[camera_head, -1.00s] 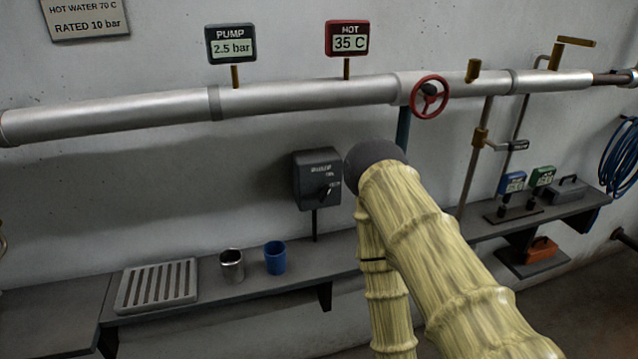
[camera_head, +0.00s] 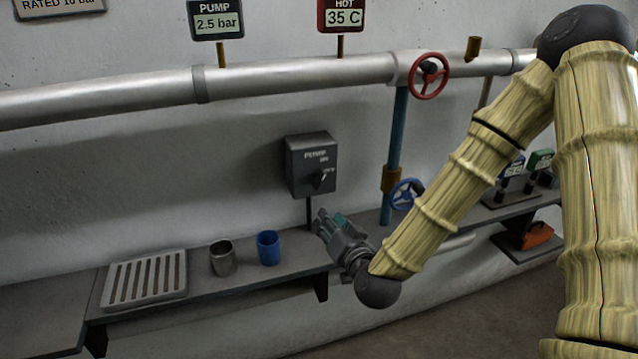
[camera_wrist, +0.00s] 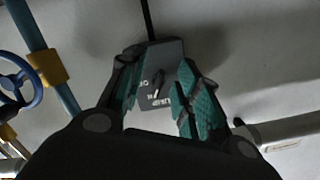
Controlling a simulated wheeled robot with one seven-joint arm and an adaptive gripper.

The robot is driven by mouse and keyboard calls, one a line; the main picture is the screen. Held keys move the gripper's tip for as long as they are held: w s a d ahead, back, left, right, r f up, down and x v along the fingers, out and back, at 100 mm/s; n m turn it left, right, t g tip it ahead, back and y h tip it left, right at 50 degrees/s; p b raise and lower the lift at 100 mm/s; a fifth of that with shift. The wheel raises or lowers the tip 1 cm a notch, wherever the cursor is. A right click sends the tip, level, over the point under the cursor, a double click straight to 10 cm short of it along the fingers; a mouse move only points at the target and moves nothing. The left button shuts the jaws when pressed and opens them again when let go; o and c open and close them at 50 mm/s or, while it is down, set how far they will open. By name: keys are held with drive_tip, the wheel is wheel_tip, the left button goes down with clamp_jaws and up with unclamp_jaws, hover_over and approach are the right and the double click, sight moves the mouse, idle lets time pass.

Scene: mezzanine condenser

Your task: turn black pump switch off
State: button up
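The black pump switch (camera_head: 311,165) is a dark box on the wall below the pipe, with white "PUMP" lettering and a small rotary lever (camera_head: 319,179) on its front. My gripper (camera_head: 326,222) is below the box in the head view, apart from it and above the shelf edge. In the wrist view the switch box (camera_wrist: 160,62) appears upside down between the teal-padded fingers of my gripper (camera_wrist: 158,100). The fingers are spread with nothing between them. The lever (camera_wrist: 157,87) shows as a pale slanted bar; which label it points to is hard to read.
A red valve wheel (camera_head: 429,76) sits on the pipe (camera_head: 300,77). A blue valve wheel (camera_head: 405,194) is right of the switch. A metal cup (camera_head: 223,258), a blue cup (camera_head: 268,248) and a slotted tray (camera_head: 144,278) stand on the shelf. The wall around the switch is clear.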

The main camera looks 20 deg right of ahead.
drive_tip(key=t, duration=0.1)
approach(321, 183)
drive_tip(key=shift+m+h, duration=0.3)
drive_tip(key=shift+m, duration=0.1)
drive_tip(key=w+p, duration=0.1)
drive_tip(key=w, duration=0.2)
drive_tip(key=w+p, duration=0.1)
drive_tip(key=w, duration=0.3)
drive_tip(key=w+p, duration=0.1)
drive_tip(key=w, duration=0.3)
drive_tip(key=shift+w+a+f, duration=0.1)
drive_tip(key=shift+w+a, duration=0.05)
drive_tip(key=shift+a, duration=0.25)
clamp_jaws()
